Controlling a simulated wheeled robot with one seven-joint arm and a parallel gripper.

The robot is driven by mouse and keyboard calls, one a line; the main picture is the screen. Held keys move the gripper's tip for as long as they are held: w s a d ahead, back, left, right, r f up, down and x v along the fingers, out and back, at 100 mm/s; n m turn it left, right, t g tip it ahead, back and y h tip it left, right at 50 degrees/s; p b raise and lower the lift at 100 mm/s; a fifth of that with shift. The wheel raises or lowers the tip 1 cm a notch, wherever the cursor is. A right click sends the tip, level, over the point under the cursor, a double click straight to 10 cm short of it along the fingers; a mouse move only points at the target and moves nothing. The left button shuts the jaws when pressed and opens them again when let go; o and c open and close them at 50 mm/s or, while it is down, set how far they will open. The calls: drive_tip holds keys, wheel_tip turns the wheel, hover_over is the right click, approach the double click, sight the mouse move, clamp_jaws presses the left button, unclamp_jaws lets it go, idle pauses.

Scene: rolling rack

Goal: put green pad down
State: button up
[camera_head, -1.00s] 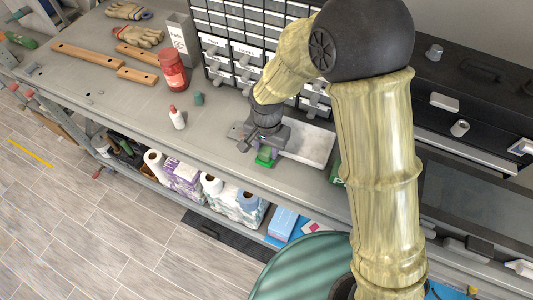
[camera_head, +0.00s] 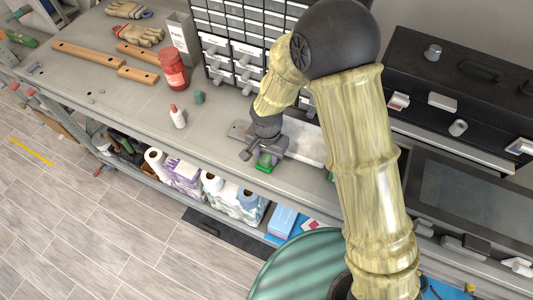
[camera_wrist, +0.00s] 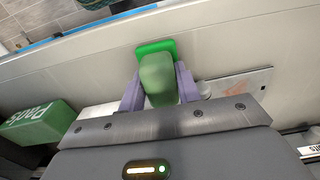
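My gripper (camera_head: 264,157) points down at the front part of the grey workbench (camera_head: 215,135). In the wrist view its two purple-grey fingers (camera_wrist: 160,88) lie along both sides of a dull green pad (camera_wrist: 157,78), with no clear gap. A flat bright green square (camera_wrist: 156,46) shows just beyond the pad in that view, and under the gripper in the head view (camera_head: 265,168). Whether the pad touches the square or the bench is hard to tell.
A pale slab (camera_head: 305,145) lies behind the gripper. A green box lettered "Pads" (camera_wrist: 38,123) stands left in the wrist view. A white bottle with red cap (camera_head: 178,119), a small teal cup (camera_head: 199,97) and a red jar (camera_head: 173,70) stand left. Drawers (camera_head: 235,60) stand behind.

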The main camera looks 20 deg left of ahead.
drive_tip(key=o, duration=0.4)
wheel_tip(320, 180, up, 12)
drive_tip(key=shift+r+b, duration=0.15)
drive_tip(key=shift+b, duration=1)
drive_tip(key=w+d+r+t, duration=0.1)
drive_tip(key=w+d, duration=0.2)
drive_tip(key=d, duration=1.5)
drive_tip(key=shift+n+t, duration=0.5)
drive_tip(key=shift+t, duration=0.3)
drive_tip(key=s+d, duration=0.1)
drive_tip(key=d, duration=0.3)
drive_tip(key=s+d, duration=0.2)
drive_tip(key=d, duration=0.2)
drive_tip(key=s+d, duration=0.2)
drive_tip(key=d, duration=0.2)
drive_tip(key=shift+d+r, duration=0.1)
drive_tip(key=shift+d, duration=0.3)
